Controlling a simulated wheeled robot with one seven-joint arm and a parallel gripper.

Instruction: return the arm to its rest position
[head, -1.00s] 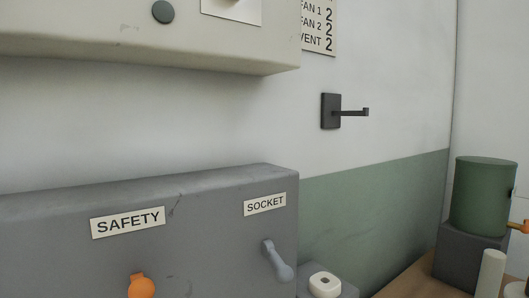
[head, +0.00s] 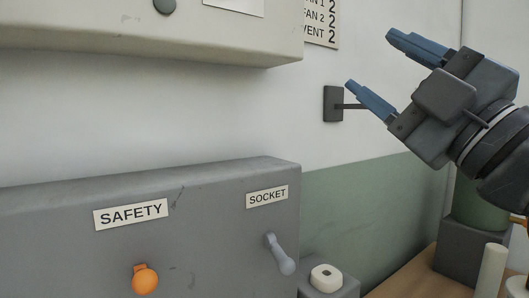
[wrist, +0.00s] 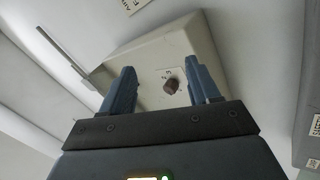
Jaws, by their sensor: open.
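My gripper (head: 368,62) is in the upper right of the head view, raised in front of the wall. Its two blue fingers are spread apart with nothing between them. The lower finger overlaps the dark wall hook (head: 334,104) in the picture; I cannot tell how far apart they are in depth. In the wrist view the open fingers (wrist: 160,88) point towards a pale box (wrist: 203,40) with a dark round knob (wrist: 171,86), which shows between them at a distance.
A grey box (head: 215,225) carries SAFETY and SOCKET labels, an orange knob (head: 145,280) and a grey lever (head: 279,255). A white ring-shaped piece (head: 326,277) sits beside it. A green cylinder (head: 478,208) stands partly hidden behind my arm. The wall between the boxes is clear.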

